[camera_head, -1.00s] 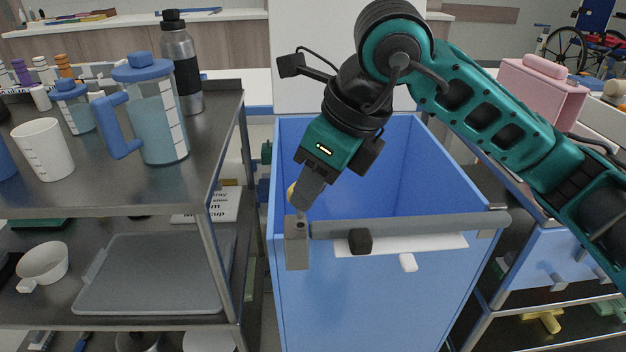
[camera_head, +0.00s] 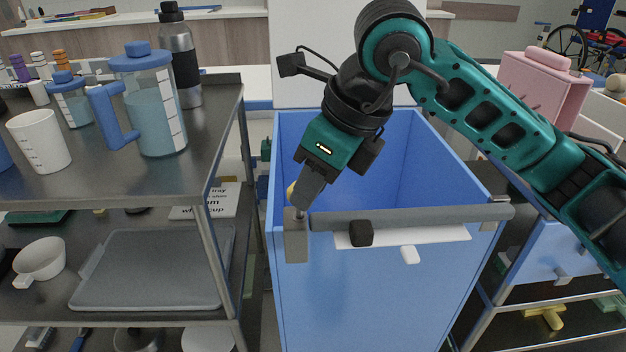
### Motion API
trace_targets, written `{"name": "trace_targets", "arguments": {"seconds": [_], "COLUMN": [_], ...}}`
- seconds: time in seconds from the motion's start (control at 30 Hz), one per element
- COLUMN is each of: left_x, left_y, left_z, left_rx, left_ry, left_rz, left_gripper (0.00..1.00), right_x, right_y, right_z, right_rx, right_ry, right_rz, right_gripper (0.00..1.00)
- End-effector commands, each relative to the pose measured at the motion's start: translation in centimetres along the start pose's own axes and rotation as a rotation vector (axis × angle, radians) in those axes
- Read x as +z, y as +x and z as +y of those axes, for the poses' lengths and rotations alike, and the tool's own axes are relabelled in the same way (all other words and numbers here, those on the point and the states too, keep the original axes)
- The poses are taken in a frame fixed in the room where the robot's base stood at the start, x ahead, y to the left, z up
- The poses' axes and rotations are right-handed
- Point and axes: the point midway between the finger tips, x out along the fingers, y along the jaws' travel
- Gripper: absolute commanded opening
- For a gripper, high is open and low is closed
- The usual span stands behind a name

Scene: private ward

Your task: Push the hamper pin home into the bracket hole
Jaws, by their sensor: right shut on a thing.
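The blue hamper (camera_head: 370,300) stands in the middle, open at the top. A grey bracket (camera_head: 296,244) sits at its front left corner, at the left end of a grey bar (camera_head: 420,216). My right gripper (camera_head: 303,198) points down at the bracket's top. It is shut on the hamper pin (camera_head: 291,191), whose yellowish end shows at the fingers' left side. A short piece of the pin's shaft shows below the fingers at the bracket top; the fingers hide the rest. How deep the pin sits in the hole cannot be told. My left gripper is out of view.
A dark metal cart (camera_head: 120,190) on the left holds a jug (camera_head: 160,115), a white cup (camera_head: 40,142) and a steel bottle (camera_head: 180,55). A shelf unit with a pink box (camera_head: 542,85) stands on the right. The hamper's inside looks empty.

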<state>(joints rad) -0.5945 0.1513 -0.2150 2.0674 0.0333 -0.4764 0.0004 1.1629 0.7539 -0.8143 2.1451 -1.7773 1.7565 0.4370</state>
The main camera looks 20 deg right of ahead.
Motion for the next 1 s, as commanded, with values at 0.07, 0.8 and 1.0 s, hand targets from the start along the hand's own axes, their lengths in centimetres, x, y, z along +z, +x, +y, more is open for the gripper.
{"name": "trace_targets", "arguments": {"seconds": [0.07, 0.8, 1.0], "left_x": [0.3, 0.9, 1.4], "left_y": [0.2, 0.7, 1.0], "left_z": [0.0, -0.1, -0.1], "left_rx": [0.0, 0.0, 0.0], "left_ry": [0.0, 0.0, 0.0], "left_rz": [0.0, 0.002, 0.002], "left_gripper": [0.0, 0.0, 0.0], "right_x": [-0.2, -0.6, -0.8], "right_y": [0.3, 1.2, 1.8], "right_z": [0.0, 0.0, 0.0], "right_rx": [0.001, 0.001, 0.001], "right_ry": [0.0, 0.0, 0.0], "right_rz": [0.002, 0.002, 0.002], "right_gripper": [0.0, 0.0, 0.0]}}
